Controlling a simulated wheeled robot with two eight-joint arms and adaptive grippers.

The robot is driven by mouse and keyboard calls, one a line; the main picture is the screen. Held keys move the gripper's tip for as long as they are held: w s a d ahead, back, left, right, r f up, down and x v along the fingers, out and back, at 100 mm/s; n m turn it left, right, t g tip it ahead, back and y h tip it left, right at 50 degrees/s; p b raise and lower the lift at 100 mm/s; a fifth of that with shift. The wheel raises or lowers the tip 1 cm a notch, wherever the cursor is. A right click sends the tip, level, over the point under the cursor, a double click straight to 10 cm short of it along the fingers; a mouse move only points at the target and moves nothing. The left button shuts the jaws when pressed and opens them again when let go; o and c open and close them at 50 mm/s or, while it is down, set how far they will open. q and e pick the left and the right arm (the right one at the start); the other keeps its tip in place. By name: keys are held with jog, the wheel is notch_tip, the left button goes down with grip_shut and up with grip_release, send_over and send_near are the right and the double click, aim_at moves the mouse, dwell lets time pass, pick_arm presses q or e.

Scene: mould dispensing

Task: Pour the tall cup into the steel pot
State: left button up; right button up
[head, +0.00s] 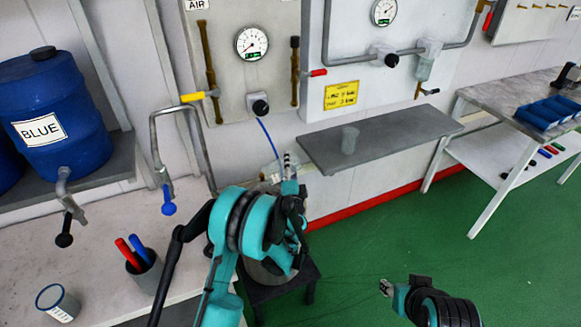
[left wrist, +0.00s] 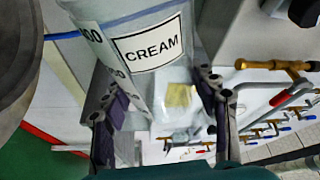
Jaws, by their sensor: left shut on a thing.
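My left gripper (head: 288,165) is shut on the tall cup (head: 272,172), a clear vessel mostly hidden by my arm in the head view. In the left wrist view the cup (left wrist: 138,88) shows a CREAM label and number marks between the two fingers (left wrist: 160,115). The steel pot (head: 262,277) sits low on a dark stand, largely covered by my left arm, with the cup above it in the picture. Its contents and the cup's exact tilt cannot be made out. My right gripper (head: 386,288) is over the green floor, away from the cup; its jaws are unclear.
On the left bench (head: 105,255) stand a blue-rimmed cup (head: 60,303) and a holder with red and blue sticks (head: 145,270). A bent tap pipe (head: 154,130) rises beside my left arm. The green floor at right is clear.

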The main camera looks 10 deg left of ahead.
pick_arm(q)
jog(key=m+g+p, duration=0.1)
jog(key=m, duration=0.1)
jog(key=r+m+g+p, duration=0.1)
jog(key=m, duration=0.2)
jog(key=shift+m+h, duration=0.3)
jog(key=m+g, duration=0.1)
jog(key=m+g+p, duration=0.1)
jog(key=m, duration=0.1)
jog(key=m+y+p, duration=0.1)
jog(key=shift+d+r+m+g, duration=0.1)
jog(key=shift+r+m+g, duration=0.2)
jog(key=shift+g, duration=0.1)
jog(key=m, duration=0.2)
jog(key=m+g+y+p, duration=0.1)
jog(key=shift+r+m+g+y, duration=0.15)
jog(key=shift+m+g+y, duration=0.15)
jog(key=shift+m, duration=0.1)
jog(key=m+g+y, duration=0.1)
jog(key=m, duration=0.1)
jog(key=shift+m, duration=0.3)
jog(key=shift+r, duration=0.1)
